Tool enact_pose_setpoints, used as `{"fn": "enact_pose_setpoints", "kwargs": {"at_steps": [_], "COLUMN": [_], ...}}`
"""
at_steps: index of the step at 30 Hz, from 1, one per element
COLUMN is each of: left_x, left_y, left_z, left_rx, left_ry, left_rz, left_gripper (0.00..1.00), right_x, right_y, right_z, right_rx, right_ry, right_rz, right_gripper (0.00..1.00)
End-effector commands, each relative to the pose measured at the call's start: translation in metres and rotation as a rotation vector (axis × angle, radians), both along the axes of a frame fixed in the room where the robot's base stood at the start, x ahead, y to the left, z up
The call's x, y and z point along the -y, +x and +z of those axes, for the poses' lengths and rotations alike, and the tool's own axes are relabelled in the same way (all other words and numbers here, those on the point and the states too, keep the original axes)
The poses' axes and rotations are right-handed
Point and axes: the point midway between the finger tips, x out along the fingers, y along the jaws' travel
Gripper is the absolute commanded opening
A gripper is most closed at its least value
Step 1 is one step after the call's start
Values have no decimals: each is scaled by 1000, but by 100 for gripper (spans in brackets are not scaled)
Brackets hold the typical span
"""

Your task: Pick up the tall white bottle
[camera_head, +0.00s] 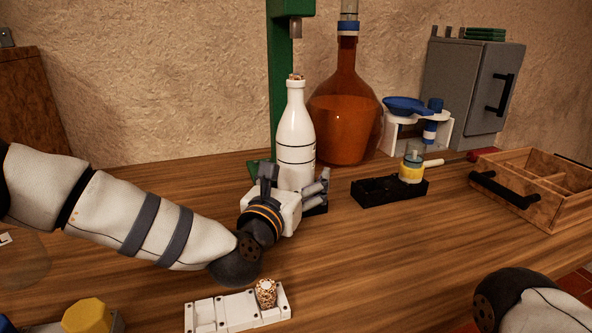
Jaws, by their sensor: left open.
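The tall white bottle (295,136) stands upright near the middle of the table, with dark rings around its body and a cork-like stopper in its neck. A green stand rises just behind it. My left gripper (296,184) is open at the bottle's lower part, with one finger at its left front and the other at its right. The gripper hides the bottle's base, and I cannot tell whether the fingers touch it. Part of my right arm shows at the lower right, but its gripper is out of view.
A green stand (279,85), an amber flask (345,120) and a grey cabinet (460,95) stand behind. A black tray (375,192) and a wooden crate (550,205) are to the right. A white rack (235,312) lies in front.

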Motion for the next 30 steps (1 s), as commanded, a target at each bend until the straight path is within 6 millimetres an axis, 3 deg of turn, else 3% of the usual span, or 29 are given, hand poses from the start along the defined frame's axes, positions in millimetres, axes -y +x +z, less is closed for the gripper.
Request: {"fn": "enact_pose_setpoints", "kwargs": {"at_steps": [1,11,21,28,30], "left_x": [0,0,0,0,0], "left_y": [0,0,0,0,-8], "left_z": [0,0,8,37,47], "left_rx": [0,0,8,12,9], "left_ry": [0,0,-3,-4,-3], "left_rz": [0,0,1,1,-1], "left_gripper": [73,0,0,0,0], "right_x": [0,0,0,0,0], "right_y": [0,0,1,4,6], "right_z": [0,0,1,4,6], "right_rx": [0,1,3,11,18], "right_ry": [0,0,0,0,0], "right_rz": [0,0,0,0,-1], "right_gripper": [80,80,80,80,80]}}
